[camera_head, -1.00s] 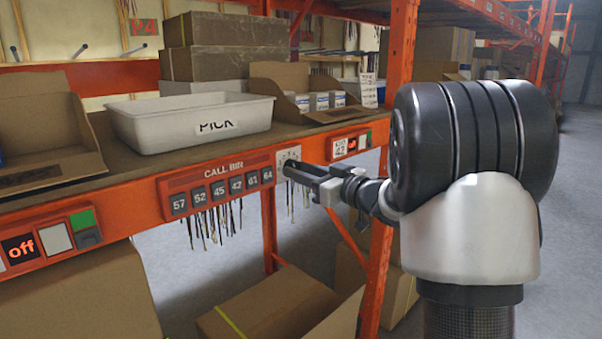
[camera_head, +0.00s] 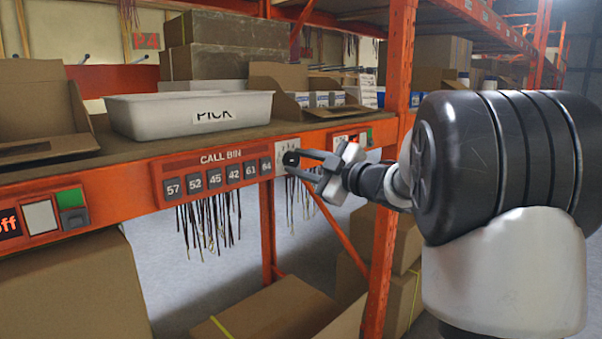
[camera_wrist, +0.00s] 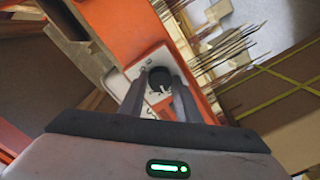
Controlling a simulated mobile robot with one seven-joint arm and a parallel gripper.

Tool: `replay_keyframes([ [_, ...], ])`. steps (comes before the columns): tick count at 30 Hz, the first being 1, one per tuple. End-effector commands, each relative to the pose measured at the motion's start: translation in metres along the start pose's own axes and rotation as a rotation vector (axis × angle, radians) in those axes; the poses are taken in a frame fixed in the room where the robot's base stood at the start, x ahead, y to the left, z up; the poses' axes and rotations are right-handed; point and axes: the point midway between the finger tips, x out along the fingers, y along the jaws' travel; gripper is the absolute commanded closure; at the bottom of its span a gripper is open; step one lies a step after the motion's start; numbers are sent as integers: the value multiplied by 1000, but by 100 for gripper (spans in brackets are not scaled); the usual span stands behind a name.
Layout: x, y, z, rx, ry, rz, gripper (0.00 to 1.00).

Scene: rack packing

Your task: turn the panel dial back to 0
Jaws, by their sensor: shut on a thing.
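The panel dial is a black knob (camera_wrist: 159,77) on a small white plate (camera_head: 286,146), which has dark marks around the knob. The plate sits at the right end of the CALL BIN panel (camera_head: 219,157) on the orange shelf beam. My gripper (camera_head: 294,163) reaches the dial from the right. In the wrist view my gripper (camera_wrist: 159,92) has one finger on each side of the knob and is shut on it. The fingers hide part of the plate, and I cannot read the dial's setting.
The CALL BIN panel has several numbered buttons. A white PICK tote (camera_head: 190,116) and an open cardboard box (camera_head: 45,110) stand on the shelf above. Dark strands (camera_head: 209,222) hang below the beam. An orange upright (camera_head: 397,75) stands close to my arm.

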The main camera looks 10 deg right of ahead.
Motion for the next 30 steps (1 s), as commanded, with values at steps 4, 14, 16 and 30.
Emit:
replay_keyframes([
  [4,0,-1,2,-94,0,2,92],
  [14,0,0,0,-208,0,0,92],
  [16,0,0,0,-217,0,0,92],
  [30,0,1,0,-225,0,1,67],
])
